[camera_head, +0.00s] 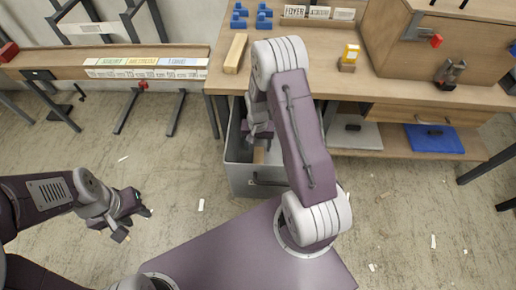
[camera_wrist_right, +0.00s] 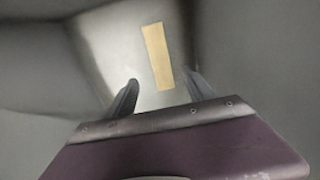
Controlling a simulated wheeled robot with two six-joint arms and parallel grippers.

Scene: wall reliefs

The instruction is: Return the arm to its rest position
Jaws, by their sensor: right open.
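My right gripper (camera_head: 260,138) points down into a grey bin (camera_head: 238,172) that stands on the floor against the bench, partly hidden behind the right arm. In the right wrist view its two fingers (camera_wrist_right: 162,88) are spread apart with nothing between their tips. A light wooden block (camera_wrist_right: 157,55) lies on the bin's floor beyond the fingertips, apart from them as far as I can tell. My left gripper (camera_head: 134,224) hangs over the open floor at the lower left, its fingers apart and empty.
The workbench (camera_head: 320,65) holds another wooden block (camera_head: 235,53), blue parts (camera_head: 239,18), a yellow-topped block (camera_head: 349,57) and a wooden cabinet (camera_head: 440,45). A long narrow rail table (camera_head: 60,62) stands at the left. The floor around my left gripper is mostly clear.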

